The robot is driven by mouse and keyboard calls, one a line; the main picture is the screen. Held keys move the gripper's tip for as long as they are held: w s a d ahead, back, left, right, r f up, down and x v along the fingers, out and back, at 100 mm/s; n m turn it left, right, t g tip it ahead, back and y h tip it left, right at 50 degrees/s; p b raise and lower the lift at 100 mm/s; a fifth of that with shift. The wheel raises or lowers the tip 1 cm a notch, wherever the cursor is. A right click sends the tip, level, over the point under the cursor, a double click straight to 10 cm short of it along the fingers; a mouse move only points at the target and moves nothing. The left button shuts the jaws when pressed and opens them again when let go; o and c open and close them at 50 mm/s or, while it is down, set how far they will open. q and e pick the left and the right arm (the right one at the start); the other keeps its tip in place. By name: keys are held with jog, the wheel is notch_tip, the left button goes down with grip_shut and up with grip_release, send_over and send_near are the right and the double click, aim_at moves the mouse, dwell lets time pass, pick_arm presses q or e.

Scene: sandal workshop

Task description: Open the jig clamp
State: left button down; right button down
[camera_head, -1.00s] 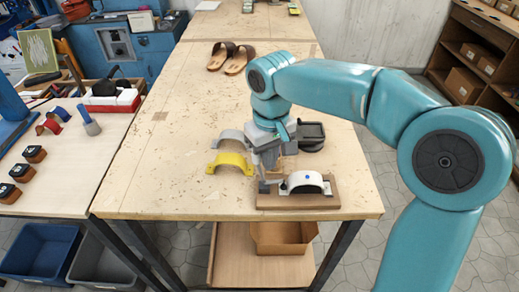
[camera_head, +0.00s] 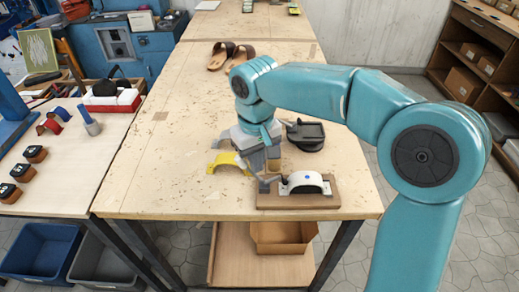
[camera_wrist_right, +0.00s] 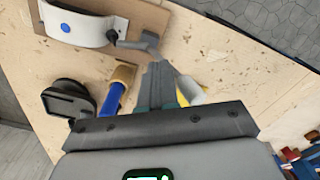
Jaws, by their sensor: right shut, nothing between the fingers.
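The jig is a brown wooden board (camera_head: 330,200) near the table's front edge, with a white curved form (camera_head: 305,180) bearing a blue dot. The board also shows in the right wrist view (camera_wrist_right: 146,12), with the form (camera_wrist_right: 75,28) on it. At the board's left end is the grey clamp lever (camera_head: 264,186), tilted up to the left; it shows in the wrist view (camera_wrist_right: 143,42). My right gripper (camera_head: 257,172) is shut and empty, with its fingertips (camera_wrist_right: 157,66) right by the lever; I cannot tell whether they touch. My left gripper is not in view.
A yellow curved piece (camera_head: 222,163) and a grey one (camera_head: 225,140) lie left of the jig. A black tool (camera_head: 306,135) stands behind it. Two sandals (camera_head: 237,53) lie farther back. The table's left side is clear.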

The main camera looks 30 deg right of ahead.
jog(key=shift+w+a+f, duration=0.15)
jog(key=shift+w+a, duration=0.1)
jog(key=shift+a, duration=0.2)
notch_tip(320, 180, up, 8)
jog(key=d+p, duration=0.1)
jog(key=p, duration=0.5)
jog(key=shift+s+f, duration=0.25)
jog(key=shift+s, duration=0.1)
jog(key=shift+w, duration=0.1)
jog(key=shift+s, duration=0.25)
